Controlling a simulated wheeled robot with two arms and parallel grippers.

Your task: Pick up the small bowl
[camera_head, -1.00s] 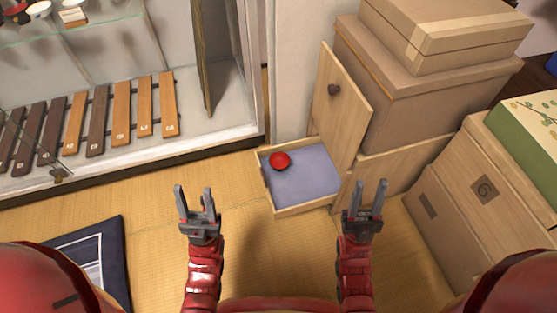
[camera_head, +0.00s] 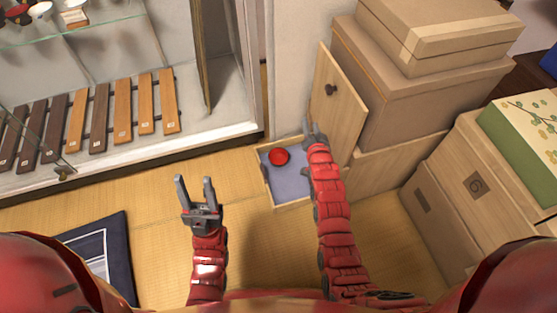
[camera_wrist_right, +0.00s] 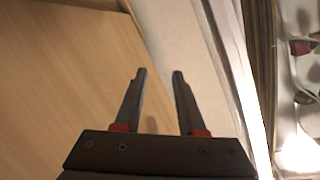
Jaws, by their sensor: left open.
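The small red bowl (camera_head: 279,157) sits in the shallow wooden box with a grey-blue lining (camera_head: 290,187), toward its back left. My right gripper (camera_head: 312,128) is at the box's back right, to the right of the bowl and beside the upright wooden panel. In the right wrist view my right gripper (camera_wrist_right: 160,75) has its two fingers apart with nothing between them. The bowl does not show in that view. My left gripper (camera_head: 194,182) is open and empty over the tatami, left of and nearer than the box. My right forearm hides the box's right side.
The wooden panel with a dark knob (camera_head: 338,95) stands close beside my right gripper. Cardboard boxes (camera_head: 400,90) are stacked to the right. A glass display case (camera_head: 120,70) stands at the left. A dark cushion (camera_head: 95,250) lies on the tatami (camera_head: 150,215), which is otherwise clear.

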